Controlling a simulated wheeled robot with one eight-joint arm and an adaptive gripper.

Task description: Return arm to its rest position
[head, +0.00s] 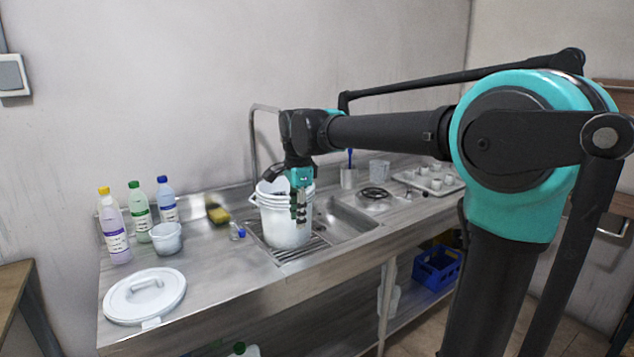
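My arm reaches from the right across the picture to the counter. My gripper (299,214) points down at the white bucket (283,235). Its fingers overlap the bucket's right front side in the picture. I cannot tell whether they touch the bucket, or whether they are open or shut. The bucket stands upright on the ribbed drainboard beside the sink basin (345,225). Part of its rim is hidden behind my gripper.
Several bottles, including a yellow-capped bottle (113,228), stand at the left with a small white tub (166,238). A white lid (145,296) lies at the counter's front left. A tap (252,140) rises behind the bucket. A tray (430,182) holds cups farther right.

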